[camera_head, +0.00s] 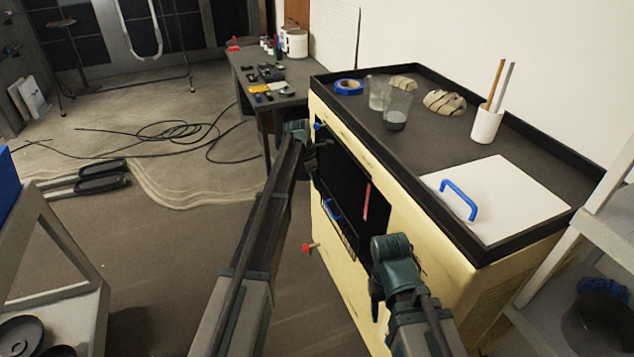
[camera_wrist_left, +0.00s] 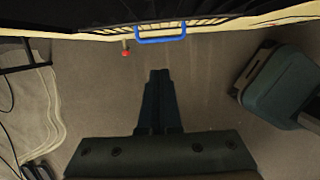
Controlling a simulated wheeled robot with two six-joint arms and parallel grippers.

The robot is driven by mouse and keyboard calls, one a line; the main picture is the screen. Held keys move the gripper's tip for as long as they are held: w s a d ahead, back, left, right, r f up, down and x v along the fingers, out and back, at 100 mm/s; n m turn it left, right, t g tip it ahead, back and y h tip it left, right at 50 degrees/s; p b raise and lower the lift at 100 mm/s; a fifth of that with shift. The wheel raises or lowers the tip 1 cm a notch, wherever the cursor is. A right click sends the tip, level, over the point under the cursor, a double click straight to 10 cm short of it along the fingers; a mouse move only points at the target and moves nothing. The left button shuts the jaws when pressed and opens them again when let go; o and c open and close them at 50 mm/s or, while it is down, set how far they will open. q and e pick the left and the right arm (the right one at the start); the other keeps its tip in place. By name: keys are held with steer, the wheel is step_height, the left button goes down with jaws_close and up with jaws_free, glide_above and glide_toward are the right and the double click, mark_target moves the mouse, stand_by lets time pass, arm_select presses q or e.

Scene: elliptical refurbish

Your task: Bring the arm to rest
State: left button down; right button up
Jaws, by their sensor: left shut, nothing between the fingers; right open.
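My left arm reaches forward from the bottom of the head view to the front of the cream cabinet (camera_head: 345,262). Its gripper (camera_head: 322,143) is beside the cabinet's dark opening. In the left wrist view the fingers (camera_wrist_left: 160,76) are together and empty, with floor behind them. My right arm is bent beside the cabinet's near front corner, with its green wrist and gripper (camera_head: 379,292) low against the front; the fingertips are hard to make out. A green part of my right arm also shows at the right of the left wrist view.
A blue handle (camera_head: 332,209) with a rack is at the dark opening; the handle also shows in the left wrist view (camera_wrist_left: 162,38). A red knob (camera_head: 309,248) sticks out. Glasses, tape, a white cup and a white lid (camera_head: 510,205) are on the cabinet top. Floor at left has cables.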

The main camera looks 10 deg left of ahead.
arm_select(q)
steer(key=shift+s, duration=0.1)
steer(key=s+d+r+m+y+p, duration=0.1)
steer(key=s+d+r+m+p, duration=0.1)
steer(key=s+d+m, duration=0.3)
steer(key=s+d+r+m+g+y+p, duration=0.1)
steer(key=s+d+m, duration=0.4)
steer(key=s+m, duration=0.9)
steer(key=s+d+r+m+y+p, duration=0.1)
steer(key=s+d+r+m+p, duration=0.3)
steer(key=s, duration=1.9)
steer(key=m, duration=0.5)
steer(key=shift+s+d+m+g+y, duration=0.3)
steer(key=shift+d+g, duration=0.1)
